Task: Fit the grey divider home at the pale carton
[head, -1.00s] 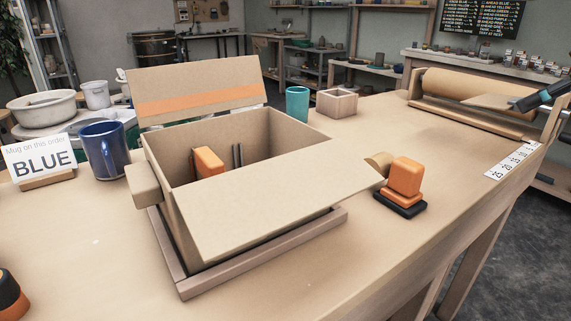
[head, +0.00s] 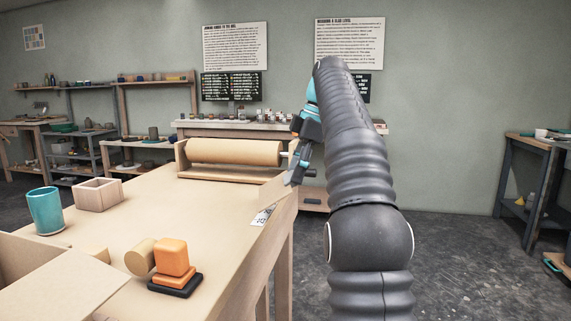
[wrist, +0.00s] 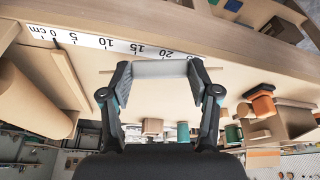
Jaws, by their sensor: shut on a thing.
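The pale carton (head: 60,287) shows only in part at the lower left of the head view, with a flap folded outward; its inside is mostly out of frame. My gripper (head: 297,168) is over the table's right end, well away from the carton. In the wrist view my gripper (wrist: 160,74) is shut on the grey divider (wrist: 160,68), which spans between the fingertips. In the head view the divider (head: 274,190) looks like a thin pale panel below the fingers, partly hidden by them.
An orange block on a black base (head: 174,262), a teal cup (head: 45,210) and a small wooden box (head: 98,194) stand near the carton. A roller stand (head: 235,152) is at the table's far end. The table middle is clear; a ruler strip (wrist: 120,46) lies along its edge.

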